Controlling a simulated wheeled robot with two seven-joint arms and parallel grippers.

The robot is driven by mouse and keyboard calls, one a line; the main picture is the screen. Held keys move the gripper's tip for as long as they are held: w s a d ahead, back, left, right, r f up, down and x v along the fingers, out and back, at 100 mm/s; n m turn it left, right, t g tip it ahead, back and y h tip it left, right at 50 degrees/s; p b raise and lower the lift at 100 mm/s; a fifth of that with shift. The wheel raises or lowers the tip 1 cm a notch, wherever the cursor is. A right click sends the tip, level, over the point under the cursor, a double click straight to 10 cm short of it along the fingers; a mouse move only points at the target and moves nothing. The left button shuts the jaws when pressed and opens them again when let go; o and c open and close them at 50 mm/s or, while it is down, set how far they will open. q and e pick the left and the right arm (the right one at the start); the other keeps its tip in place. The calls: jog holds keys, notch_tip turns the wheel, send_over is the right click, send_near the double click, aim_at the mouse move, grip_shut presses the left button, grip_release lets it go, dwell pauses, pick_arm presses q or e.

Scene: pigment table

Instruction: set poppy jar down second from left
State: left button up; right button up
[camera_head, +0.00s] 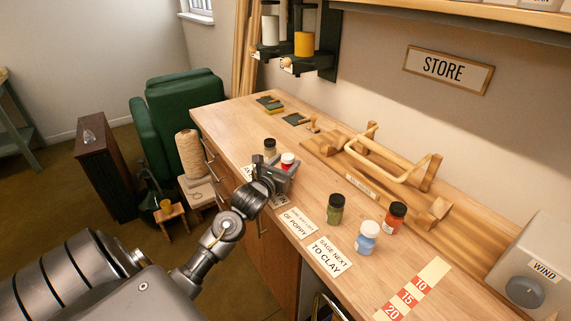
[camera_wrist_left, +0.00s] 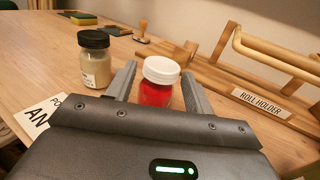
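The poppy jar, a red jar with a white lid (camera_head: 288,159), stands on the wooden table; it also shows in the left wrist view (camera_wrist_left: 156,92). My left gripper (camera_head: 283,172) is around it, with one finger on each side. In the left wrist view narrow gaps show between the jar and the fingers (camera_wrist_left: 160,84), so the gripper looks slightly open. The jar looks upright. A sand-coloured jar with a black lid (camera_wrist_left: 95,62) stands just to its left, apart from it; in the head view it is behind (camera_head: 270,147). My right gripper is not in view.
A green jar (camera_head: 336,209), a blue jar (camera_head: 367,238) and an orange-red jar (camera_head: 394,218) stand further right. Printed cards (camera_head: 329,256) lie along the front edge. A wooden roll holder (camera_head: 385,165) occupies the back. A numbered strip (camera_head: 411,294) lies at the right.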

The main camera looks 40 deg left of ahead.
pick_arm(q)
jog(key=shift+o, duration=0.4)
jog(key=shift+r, duration=0.15)
jog(key=shift+s+d, duration=0.1)
jog(key=shift+s, duration=0.15)
jog(key=s, duration=0.3)
jog(key=s+d+b, duration=0.1)
jog(key=s, duration=0.3)
jog(key=s+b, duration=0.1)
jog(key=s, duration=0.2)
jog(key=shift+s+d, duration=0.2)
jog(key=shift+d, duration=0.2)
jog(key=shift+s+d, duration=0.1)
jog(key=shift+s, duration=0.35)
